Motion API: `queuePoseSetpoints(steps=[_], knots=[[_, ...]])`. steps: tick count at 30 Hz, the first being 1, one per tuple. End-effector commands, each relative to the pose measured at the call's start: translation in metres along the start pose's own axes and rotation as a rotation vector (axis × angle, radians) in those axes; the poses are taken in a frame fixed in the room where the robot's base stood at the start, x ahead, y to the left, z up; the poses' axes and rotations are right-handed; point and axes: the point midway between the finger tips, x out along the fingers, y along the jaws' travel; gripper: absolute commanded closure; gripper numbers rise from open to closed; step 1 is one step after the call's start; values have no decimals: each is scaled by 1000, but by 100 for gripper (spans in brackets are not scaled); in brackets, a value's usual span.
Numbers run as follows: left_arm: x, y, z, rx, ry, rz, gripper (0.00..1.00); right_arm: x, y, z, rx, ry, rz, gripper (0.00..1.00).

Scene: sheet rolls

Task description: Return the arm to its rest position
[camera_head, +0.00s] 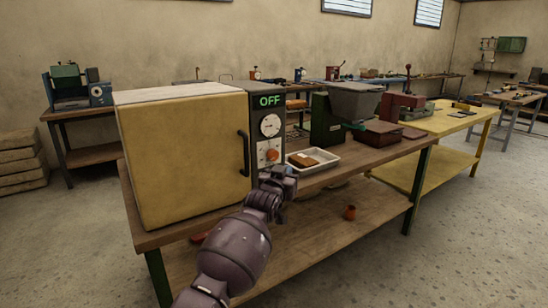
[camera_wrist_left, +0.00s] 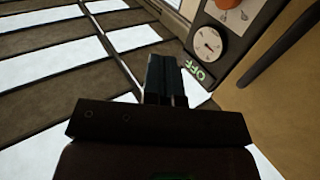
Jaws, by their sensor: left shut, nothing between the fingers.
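My left arm reaches up from the bottom of the head view. Its gripper (camera_head: 281,176) is in front of the table edge, just below the oven's control panel (camera_head: 267,142). In the left wrist view the two dark fingers (camera_wrist_left: 167,78) are together, with nothing between them. The yellow oven (camera_head: 185,160) has its door closed and its display reads OFF. The same panel, upside down, shows in the left wrist view with its dial (camera_wrist_left: 207,42). My right gripper is in neither view.
A white tray (camera_head: 325,162) with a brown block (camera_head: 302,159) is on the workbench (camera_head: 383,160) right of the panel. A grey hopper machine (camera_head: 352,102) stands behind it. An orange cup (camera_head: 350,213) sits on the lower shelf. Floor at the lower right is clear.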

Motion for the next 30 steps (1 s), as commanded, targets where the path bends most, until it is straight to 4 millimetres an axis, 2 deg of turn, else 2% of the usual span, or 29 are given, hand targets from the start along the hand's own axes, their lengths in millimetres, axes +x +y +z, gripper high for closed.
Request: queuePoseSetpoints(steps=[1,3,7,11,17,24,30], knots=[[-2,0,-20,8,31,2,100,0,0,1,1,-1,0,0],[-8,-2,-34,16,54,-1,100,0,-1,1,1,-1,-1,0],[-27,-12,-42,27,77,-15,100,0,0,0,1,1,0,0],[-54,-26,-36,33,81,-36,100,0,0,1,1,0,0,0],[-107,-51,-7,38,57,-78,100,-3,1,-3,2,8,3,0],[-187,-76,41,39,-5,-133,100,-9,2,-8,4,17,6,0],[-257,-90,80,38,-73,-174,100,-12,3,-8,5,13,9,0]])
